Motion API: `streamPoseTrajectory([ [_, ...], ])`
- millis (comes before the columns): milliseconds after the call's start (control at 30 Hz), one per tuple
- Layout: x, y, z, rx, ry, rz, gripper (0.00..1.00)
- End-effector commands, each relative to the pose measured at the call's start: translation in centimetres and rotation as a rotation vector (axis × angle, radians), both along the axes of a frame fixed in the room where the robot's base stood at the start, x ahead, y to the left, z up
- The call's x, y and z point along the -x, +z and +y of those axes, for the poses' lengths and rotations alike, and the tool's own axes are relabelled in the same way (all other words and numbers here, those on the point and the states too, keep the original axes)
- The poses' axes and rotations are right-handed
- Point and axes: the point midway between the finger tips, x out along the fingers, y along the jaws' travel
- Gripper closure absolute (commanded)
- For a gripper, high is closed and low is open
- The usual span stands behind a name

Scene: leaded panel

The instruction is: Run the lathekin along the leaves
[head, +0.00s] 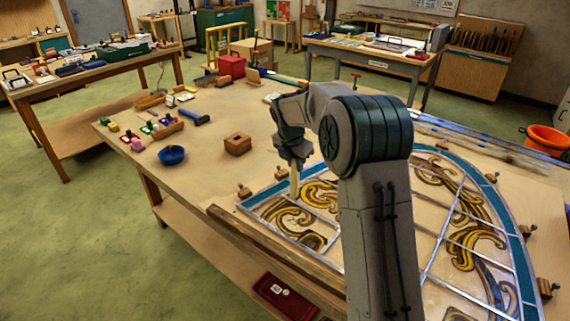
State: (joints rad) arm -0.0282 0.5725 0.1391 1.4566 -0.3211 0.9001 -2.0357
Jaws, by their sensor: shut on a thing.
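The leaded panel (428,246) lies flat on the bench, a fan shape with a blue border, yellow-brown scrolls and grey lead lines. My gripper (293,164) points down over the panel's left corner, shut on a pale, narrow stick that looks like the lathekin (294,184). The lathekin stands roughly upright, its lower end at or just above the panel near the blue border. I cannot tell if it touches a leaf. My arm hides the middle of the panel.
Small wooden blocks (244,191) sit around the panel's rim. A wooden batten (270,248) runs along its front edge.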

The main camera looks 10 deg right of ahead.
Motion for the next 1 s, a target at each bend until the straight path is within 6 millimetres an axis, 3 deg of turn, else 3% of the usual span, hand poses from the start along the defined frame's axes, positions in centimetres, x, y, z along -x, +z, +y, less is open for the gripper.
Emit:
streamPoseTrajectory([
  [1000,10.2,-0.2,-10.3,0.001,-0.003,-0.002,1.00],
])
